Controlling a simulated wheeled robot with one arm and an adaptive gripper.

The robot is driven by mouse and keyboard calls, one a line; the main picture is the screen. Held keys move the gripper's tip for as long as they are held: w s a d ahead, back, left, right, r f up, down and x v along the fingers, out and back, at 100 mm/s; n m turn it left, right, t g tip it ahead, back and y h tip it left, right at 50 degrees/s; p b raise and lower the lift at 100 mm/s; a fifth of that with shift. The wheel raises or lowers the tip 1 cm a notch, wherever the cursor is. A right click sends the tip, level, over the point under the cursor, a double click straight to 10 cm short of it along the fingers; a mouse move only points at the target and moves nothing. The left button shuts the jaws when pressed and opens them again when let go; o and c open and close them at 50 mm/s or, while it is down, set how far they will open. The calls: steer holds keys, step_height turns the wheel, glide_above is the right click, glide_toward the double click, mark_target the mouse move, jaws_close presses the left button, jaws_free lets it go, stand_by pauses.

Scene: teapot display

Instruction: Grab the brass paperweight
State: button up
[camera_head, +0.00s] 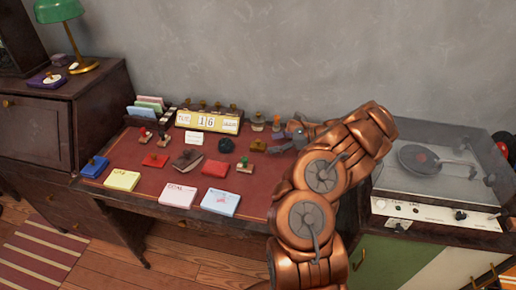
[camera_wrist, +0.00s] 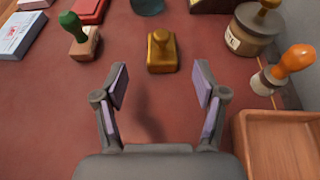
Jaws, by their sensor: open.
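The brass paperweight (camera_wrist: 162,54) is a small golden block with a rounded knob on top. It stands upright on the red desk top (camera_wrist: 60,120), centred ahead of my gripper in the wrist view. In the head view the paperweight (camera_head: 258,146) sits just left of my gripper (camera_head: 282,146). In the wrist view my gripper (camera_wrist: 161,82) is open and empty, its two fingers spread wide. The paperweight lies beyond the fingertips, lined up with the gap between them, and does not appear to touch them.
A green-handled stamp (camera_wrist: 79,36) stands left of the paperweight. A labelled jar (camera_wrist: 248,32), an orange-handled stamp (camera_wrist: 282,70) and a wooden tray (camera_wrist: 280,140) are on the right. A record player (camera_head: 435,165) stands right of the desk. The desk between the fingers is clear.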

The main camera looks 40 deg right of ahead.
mark_target(260, 145)
steer(key=shift+b+x, duration=1.35)
steer(key=shift+x, duration=1.7)
steer(key=shift+d, duration=0.1)
steer(key=shift+c, duration=0.3)
jaws_close()
